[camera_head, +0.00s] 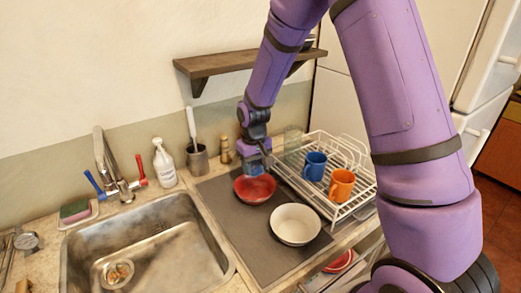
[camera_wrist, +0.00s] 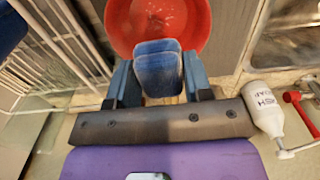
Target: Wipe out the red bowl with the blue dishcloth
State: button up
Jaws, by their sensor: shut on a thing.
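The red bowl (camera_head: 246,191) stands on the dark mat, left of the dish rack. In the wrist view the red bowl (camera_wrist: 120,22) lies just beyond my fingertips, with pale marks on its inside. My gripper (camera_head: 255,165) points down over the back right part of the bowl. In the wrist view my gripper (camera_wrist: 158,84) is shut on the folded blue dishcloth (camera_wrist: 158,60). The dishcloth (camera_head: 254,170) overlaps the bowl's rim in both views. I cannot tell whether it touches the bowl's inside.
A white bowl (camera_head: 295,225) stands in front of the red one on the dark mat (camera_head: 244,235). The dish rack (camera_head: 322,203) on the right holds a blue mug (camera_head: 315,166) and an orange mug (camera_head: 342,185). A sink (camera_head: 150,245), soap bottle (camera_head: 164,163) and utensil pot (camera_head: 197,160) are left. A wall shelf (camera_head: 240,62) hangs above.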

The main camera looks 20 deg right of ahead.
aim_at(254, 196)
jog(key=shift+w+d+f, duration=0.1)
jog(key=shift+w+d, duration=0.1)
jog(key=shift+w, duration=0.05)
jog(key=shift+f, duration=4.3)
jog(key=shift+f, duration=0.6)
jog(key=shift+w+a+r, duration=0.1)
jog(key=shift+w+a, duration=0.05)
jog(key=shift+w, duration=0.2)
jog(key=shift+s+a, duration=0.2)
jog(key=shift+s, duration=0.3)
